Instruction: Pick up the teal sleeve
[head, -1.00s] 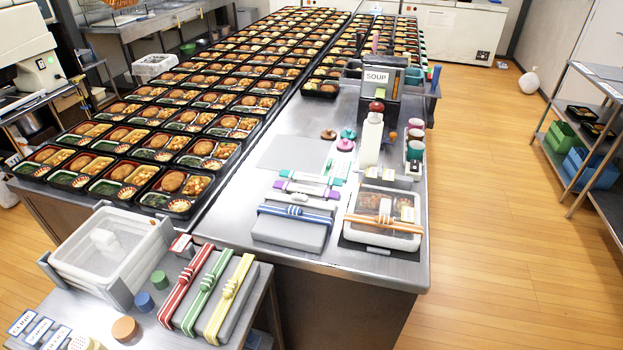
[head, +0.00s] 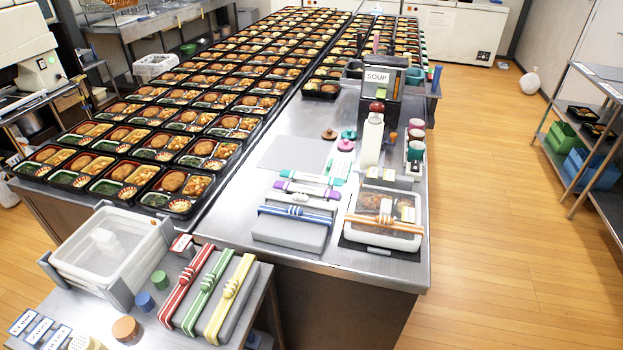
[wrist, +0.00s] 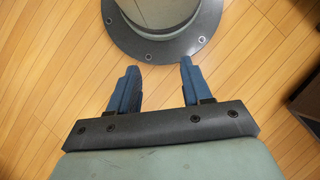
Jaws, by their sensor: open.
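The teal sleeve (head: 309,179) appears to be the slim white piece with teal ends lying flat on the steel counter in the head view. It lies just behind a similar purple-ended piece (head: 306,190). My gripper (wrist: 158,80) shows only in the wrist view. Its two blue fingers are apart with nothing between them, above the wood floor and a round dark flanged base. The sleeve is not in the wrist view, and my gripper is not in the head view.
A grey box with a blue striped band (head: 292,230) sits in front of the sleeves. A clear-lidded box with an orange band (head: 384,234) is to their right. A white bottle (head: 372,143) stands behind that box. Many filled bento trays (head: 160,178) cover the left counter.

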